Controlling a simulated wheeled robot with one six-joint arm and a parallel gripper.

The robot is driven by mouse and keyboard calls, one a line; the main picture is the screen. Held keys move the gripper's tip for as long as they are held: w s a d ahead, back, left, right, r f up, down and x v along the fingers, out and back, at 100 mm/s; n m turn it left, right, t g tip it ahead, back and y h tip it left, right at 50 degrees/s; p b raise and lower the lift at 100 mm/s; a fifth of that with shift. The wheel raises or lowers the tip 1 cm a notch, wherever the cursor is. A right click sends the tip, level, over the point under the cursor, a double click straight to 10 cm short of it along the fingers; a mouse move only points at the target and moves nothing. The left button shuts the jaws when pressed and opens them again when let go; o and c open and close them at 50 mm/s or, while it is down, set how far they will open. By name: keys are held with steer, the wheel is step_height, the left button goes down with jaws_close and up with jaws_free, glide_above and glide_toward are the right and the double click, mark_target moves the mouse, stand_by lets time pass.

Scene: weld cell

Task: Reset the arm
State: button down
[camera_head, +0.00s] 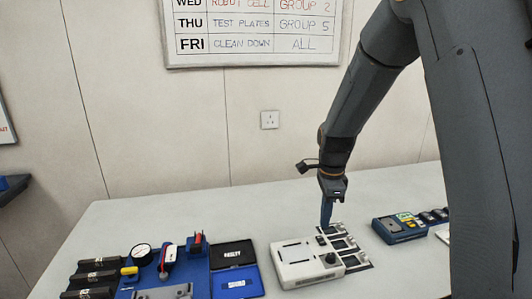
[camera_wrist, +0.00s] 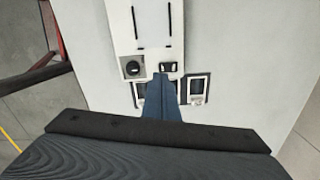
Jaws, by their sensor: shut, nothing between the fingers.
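My arm comes down from the upper right in the head view. My gripper (camera_head: 326,222) points down over the table, at the right rear of a white box-shaped device (camera_head: 293,268). Its blue fingers are closed together with nothing between them. In the wrist view my gripper (camera_wrist: 170,82) reaches towards the near end of the white device (camera_wrist: 158,30), beside a black knob (camera_wrist: 132,68) and a small black switch (camera_wrist: 168,67). I cannot tell whether the fingertips touch the device or the panel by it.
A row of small dark-windowed modules (camera_head: 341,243) lies beside the white device. A blue handheld unit (camera_head: 400,226) is to the right. A blue tool board (camera_head: 190,262) and black and blue trays (camera_head: 236,284) are to the left. The table's back left (camera_head: 130,215) is clear.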

steer(key=s+f+n+b, duration=0.1)
steer(key=s+n+b, duration=0.1)
steer(key=s+n, duration=0.7)
steer(key=s+f+n+t+b, duration=0.1)
steer(key=s+n+b, duration=0.1)
steer(key=s+n, duration=0.7)
steer(key=shift+s+a+f, duration=0.15)
steer(key=shift+s+f, duration=0.1)
steer(key=shift+s, duration=0.7)
steer(key=w+r+n+t+b, duration=0.1)
steer(key=w+r, duration=0.3)
steer(key=w, duration=0.4)
steer(key=w+d+r+n+t+b, duration=0.1)
steer(key=w+r, duration=0.4)
steer(key=w, duration=0.4)
steer(key=shift+w+d+r+n+y+b, duration=0.15)
steer(key=shift+d+n+y+b, duration=0.05)
steer(key=shift+n+y+b, duration=0.1)
